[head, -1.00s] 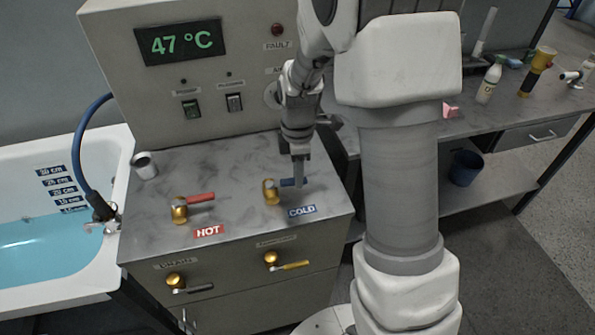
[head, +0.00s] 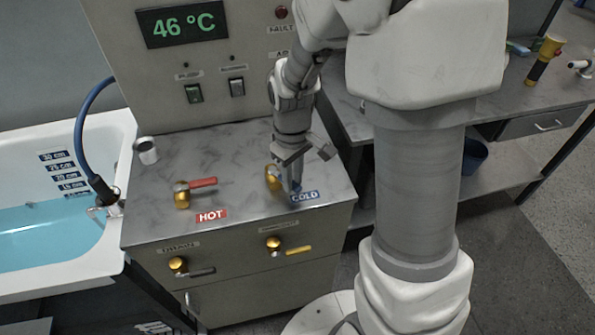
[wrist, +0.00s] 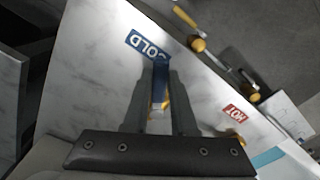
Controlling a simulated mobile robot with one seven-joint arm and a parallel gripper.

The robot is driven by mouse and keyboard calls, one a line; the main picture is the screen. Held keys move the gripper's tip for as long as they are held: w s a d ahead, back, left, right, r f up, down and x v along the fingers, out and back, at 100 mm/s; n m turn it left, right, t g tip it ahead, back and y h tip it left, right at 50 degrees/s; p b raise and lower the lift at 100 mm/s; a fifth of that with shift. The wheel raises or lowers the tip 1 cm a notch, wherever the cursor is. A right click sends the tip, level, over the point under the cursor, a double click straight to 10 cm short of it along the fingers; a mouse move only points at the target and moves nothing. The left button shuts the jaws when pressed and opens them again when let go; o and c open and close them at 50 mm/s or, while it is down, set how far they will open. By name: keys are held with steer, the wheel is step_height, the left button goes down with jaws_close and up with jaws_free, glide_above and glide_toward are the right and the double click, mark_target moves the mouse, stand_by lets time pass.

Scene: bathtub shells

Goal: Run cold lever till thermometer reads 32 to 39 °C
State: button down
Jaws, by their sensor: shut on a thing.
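The thermometer display (head: 182,25) reads 46 °C in green digits. The cold lever (head: 272,177) has a brass body and a blue handle, beside the blue COLD label (head: 304,196). My gripper (head: 292,190) points down at it and is shut on the blue handle, which mostly hides behind the fingers in the head view. In the wrist view the blue handle (wrist: 160,78) lies between the two dark fingers. The hot lever (head: 196,189), with a red handle, points right above the red HOT label (head: 211,216).
A white bathtub (head: 118,138) with blue water (head: 50,232) and a blue hose (head: 82,122) stands at left. A metal cup (head: 147,151) stands on the counter's left edge. Two more brass valves (head: 178,265) are on the cabinet front. A workbench (head: 500,105) is at right.

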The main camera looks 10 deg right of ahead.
steer(key=a+m, duration=0.2)
steer(key=m, duration=0.1)
steer(key=shift+s, duration=0.4)
steer(key=shift+a+m, duration=0.4)
steer(key=shift+m, duration=0.4)
steer(key=shift+a+m, duration=0.4)
steer(key=shift+m, duration=0.4)
steer(key=c, duration=0.7)
jaws_free()
steer(key=shift+s, duration=0.1)
step_height(320, 180, up, 18)
steer(key=shift+f+p, duration=0.25)
steer(key=shift+p, duration=1)
